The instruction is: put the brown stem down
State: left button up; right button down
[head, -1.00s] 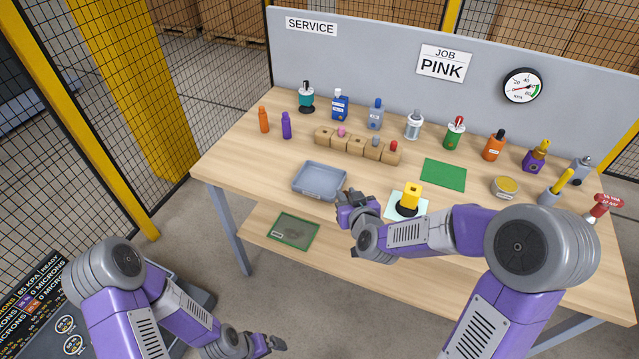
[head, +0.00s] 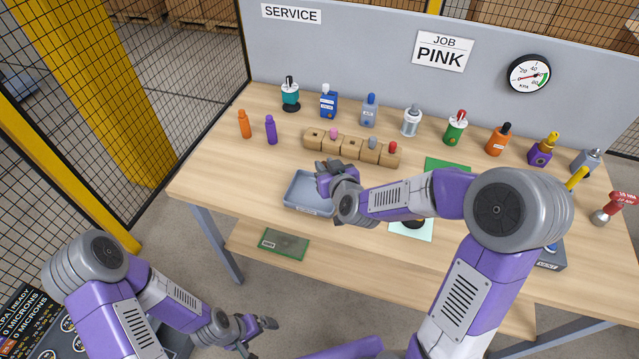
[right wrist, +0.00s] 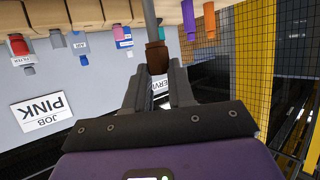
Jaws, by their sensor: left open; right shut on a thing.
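My right gripper (head: 328,178) is over the back right part of the grey tray (head: 296,204) in the head view. In the right wrist view its fingers (right wrist: 157,75) are shut on the brown stem (right wrist: 156,58), a short brown piece with a thin grey rod beyond it. The head view hides the stem behind the gripper, and I cannot tell its height above the tray. My left gripper (head: 262,328) is open and empty, low in front of the table.
A wooden block rack (head: 352,148) with pink, grey and red tops stands just behind the tray. Several bottles line the back. The table's left front is clear.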

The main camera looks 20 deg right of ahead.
notch_tip(320, 180, down, 6)
jog(key=shift+s+f+b, duration=0.1)
jog(key=shift+s+b, duration=0.05)
jog(key=shift+b, duration=0.55)
jog(key=shift+f, duration=0.1)
jog(key=c, duration=1.4)
grip_release()
jog(key=shift+f, duration=0.1)
jog(key=o, duration=0.4)
jog(key=shift+o, duration=0.2)
jog(key=shift+r, duration=0.2)
